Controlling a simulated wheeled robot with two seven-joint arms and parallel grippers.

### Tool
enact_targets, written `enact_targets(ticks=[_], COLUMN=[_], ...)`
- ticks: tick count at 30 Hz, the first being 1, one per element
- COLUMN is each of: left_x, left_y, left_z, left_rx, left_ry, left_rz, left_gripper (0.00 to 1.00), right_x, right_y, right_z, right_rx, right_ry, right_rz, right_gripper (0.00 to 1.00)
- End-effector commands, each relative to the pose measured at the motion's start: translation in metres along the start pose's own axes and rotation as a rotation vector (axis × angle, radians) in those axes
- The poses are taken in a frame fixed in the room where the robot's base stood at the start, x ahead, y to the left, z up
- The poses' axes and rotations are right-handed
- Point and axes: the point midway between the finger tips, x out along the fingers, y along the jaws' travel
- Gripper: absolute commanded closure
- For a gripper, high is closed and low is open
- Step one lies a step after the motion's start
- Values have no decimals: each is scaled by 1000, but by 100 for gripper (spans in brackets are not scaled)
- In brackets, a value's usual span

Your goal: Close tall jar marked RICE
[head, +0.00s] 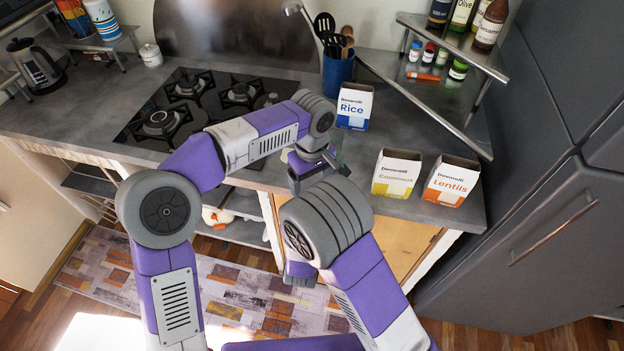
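I see no tall jar marked RICE in the head view. The word Rice shows on a white and blue carton (354,107) with an open top, upright on the counter by the utensil holder. My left gripper (318,171) is over the counter's front edge, left of and nearer than the Rice carton and apart from it. It is seen from above, and its fingertips cannot be made out.
A Couscous carton (396,173) and a Lentils carton (451,181) stand near the counter's right front. A blue utensil holder (338,74), a metal corner shelf (440,84) and a black hob (205,108) are around. A grey fridge (545,220) bounds the right.

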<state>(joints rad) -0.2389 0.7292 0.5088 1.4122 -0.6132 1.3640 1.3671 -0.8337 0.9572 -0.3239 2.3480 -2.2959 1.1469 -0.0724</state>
Motion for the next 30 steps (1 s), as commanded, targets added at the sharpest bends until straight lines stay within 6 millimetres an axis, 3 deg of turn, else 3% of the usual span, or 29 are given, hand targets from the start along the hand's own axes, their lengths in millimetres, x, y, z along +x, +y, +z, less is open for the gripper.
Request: enact_targets(ticks=[8, 21, 30], left_x=[3, 64, 80], left_y=[0, 0, 0], left_z=[0, 0, 0], left_rx=[2, 4, 4], left_ry=[0, -2, 1], left_rz=[0, -2, 2], left_gripper=[16, 16, 16], right_x=[0, 0, 0], right_y=[0, 0, 0], right_z=[1, 1, 1], right_rx=[1, 1, 1], right_ry=[-3, -3, -3], right_rz=[0, 0, 0], right_gripper=[98, 98, 98])
